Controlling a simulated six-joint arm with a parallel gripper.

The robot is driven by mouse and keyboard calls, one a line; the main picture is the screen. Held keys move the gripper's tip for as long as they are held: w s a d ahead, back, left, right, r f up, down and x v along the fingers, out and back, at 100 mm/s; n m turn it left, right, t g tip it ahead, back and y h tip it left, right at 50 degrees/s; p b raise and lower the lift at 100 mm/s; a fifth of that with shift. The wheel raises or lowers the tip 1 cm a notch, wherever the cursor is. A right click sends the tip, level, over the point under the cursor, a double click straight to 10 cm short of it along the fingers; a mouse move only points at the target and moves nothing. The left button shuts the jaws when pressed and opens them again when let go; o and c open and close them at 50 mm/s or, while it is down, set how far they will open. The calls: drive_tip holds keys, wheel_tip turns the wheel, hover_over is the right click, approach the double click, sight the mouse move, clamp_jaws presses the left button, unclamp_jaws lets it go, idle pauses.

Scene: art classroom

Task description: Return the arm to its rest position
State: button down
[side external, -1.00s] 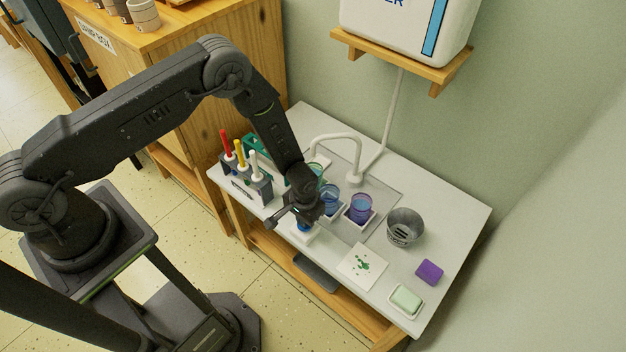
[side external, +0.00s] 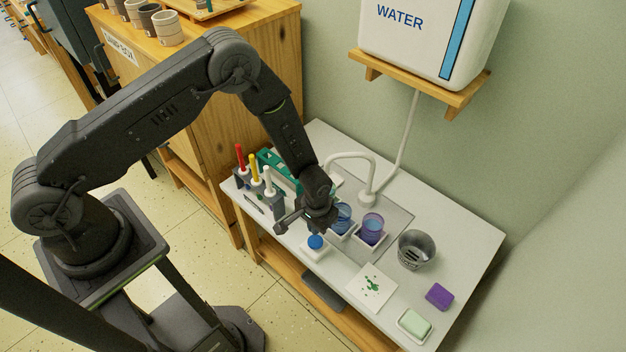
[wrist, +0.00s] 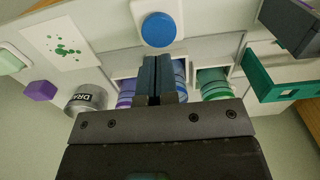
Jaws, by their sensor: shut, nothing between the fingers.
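My gripper (side external: 310,226) hangs over the front part of the white counter (side external: 465,245), its fingers shut and empty. In the wrist view the closed fingers (wrist: 157,66) show side by side. A blue round knob (side external: 316,242) on a white square base sits just below the gripper; it also shows beyond the fingertips in the wrist view (wrist: 158,29). The gap between fingertips and knob is hard to judge. My arm is bent, reaching out from its base at the left.
Purple (side external: 372,224), blue (side external: 342,214) and green (wrist: 214,85) cups stand close behind the gripper. A faucet (side external: 350,157), a rack with red, yellow and white handles (side external: 254,178) and a metal bucket (side external: 415,250) surround it. A paint-spotted card (side external: 371,288), purple block (side external: 439,296) and soap dish (side external: 413,326) lie right.

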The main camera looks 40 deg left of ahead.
drive_tip(key=s+a+r+t, duration=0.1)
drive_tip(key=a+r, duration=0.2)
drive_tip(key=r, duration=1.2)
drive_tip(key=a+r+t, duration=0.2)
drive_tip(key=r, duration=1.4)
drive_tip(key=s+a+r+t, duration=0.1)
drive_tip(key=s+a+r, duration=0.1)
drive_tip(key=s+r, duration=0.4)
drive_tip(key=s+a+r+t, duration=0.1)
drive_tip(key=s+a+r, duration=0.2)
drive_tip(key=s, duration=0.9)
wheel_tip(320, 180, up, 4)
drive_tip(key=shift+s+a+f+t, duration=0.25)
drive_tip(key=shift+a+t, duration=0.05)
